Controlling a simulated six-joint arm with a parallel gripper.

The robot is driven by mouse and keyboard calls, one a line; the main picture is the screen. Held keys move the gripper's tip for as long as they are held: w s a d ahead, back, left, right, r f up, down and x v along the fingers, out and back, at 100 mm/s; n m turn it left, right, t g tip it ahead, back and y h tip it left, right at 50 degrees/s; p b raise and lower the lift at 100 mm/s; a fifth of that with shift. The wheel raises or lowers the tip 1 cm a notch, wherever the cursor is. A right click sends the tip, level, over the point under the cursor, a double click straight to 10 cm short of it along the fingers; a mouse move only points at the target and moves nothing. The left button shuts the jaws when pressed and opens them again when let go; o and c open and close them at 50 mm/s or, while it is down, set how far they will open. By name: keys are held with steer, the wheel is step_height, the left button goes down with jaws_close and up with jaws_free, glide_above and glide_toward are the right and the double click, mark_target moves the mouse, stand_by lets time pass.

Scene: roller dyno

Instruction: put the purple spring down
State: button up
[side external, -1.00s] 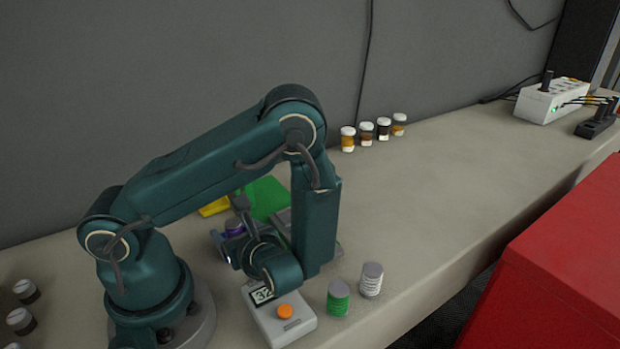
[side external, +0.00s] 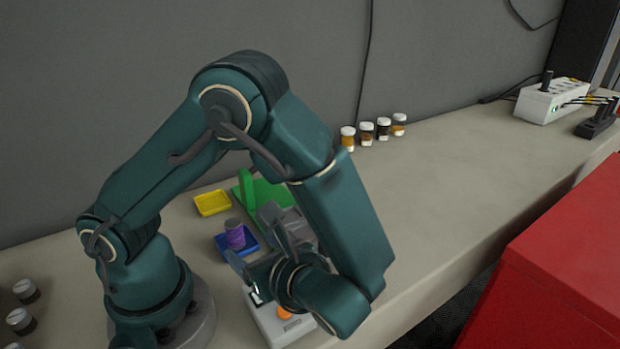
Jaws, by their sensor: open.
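The purple spring (side external: 236,237), with a grey top, stands upright on the small blue tray (side external: 222,243). My gripper (side external: 251,237) is open, just to the right of the spring. Its fingers look apart from the spring, though this angle does not show the gap clearly. Nothing shows between the fingers. Part of the blue tray is hidden behind the spring and my gripper.
A yellow tray (side external: 212,203) and a green tray or stand (side external: 270,194) lie behind. A white device with an orange button (side external: 284,313) is in front, partly hidden by my arm. Several jars (side external: 367,134) stand by the wall.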

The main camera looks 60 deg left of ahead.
steer(key=n+h, duration=0.1)
steer(key=s+r+n+g+h, duration=0.1)
steer(key=n+h, duration=0.2)
steer(key=n, duration=0.1)
steer(key=shift+s+d+r+g, duration=0.2)
steer(key=shift+r+g, duration=0.1)
steer(key=shift+r, duration=0.05)
steer(key=n+h, duration=0.1)
steer(key=r+n+h, duration=0.1)
steer(key=n+h, duration=0.1)
steer(key=shift+s+d+r, duration=0.1)
steer(key=shift+s+d, duration=0.1)
steer(key=shift+d, duration=0.2)
step_height(320, 180, up, 7)
steer(key=w+d+n+t+h, duration=0.2)
steer(key=n+t+h, duration=0.3)
steer(key=n+t, duration=0.2)
steer(key=shift+w+f+n+t+h, duration=0.2)
steer(key=shift+n+t+h, duration=0.15)
steer(key=shift+n, duration=0.75)
steer(key=shift+d, duration=0.1)
